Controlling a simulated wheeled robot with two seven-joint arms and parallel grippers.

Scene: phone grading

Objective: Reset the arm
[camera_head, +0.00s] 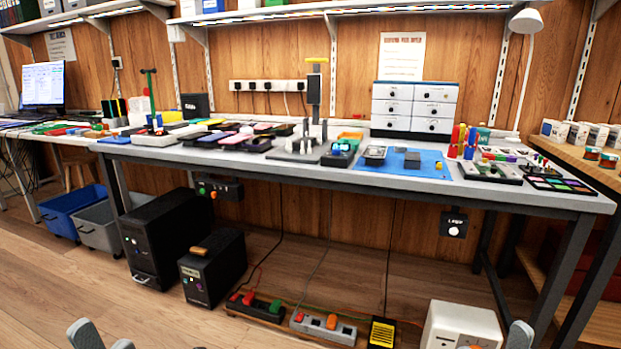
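My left gripper (104,338) is at the bottom left edge, low in front of the bench. Its two grey fingertips stand apart with nothing seen between them. My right gripper (519,336) is at the bottom right, where one grey fingertip shows clearly beside a white box. The rest of it is cut off or hard to make out, so its opening cannot be told. Both grippers are well away from the workbench (400,172), and most of both arms is out of view.
A blue mat (425,168), several phones (235,139) and a white drawer unit (414,107) are on the bench. Black cases (212,266), power strips (322,327) and the white box (460,322) stand below. A wooden shelf (585,158) is at right.

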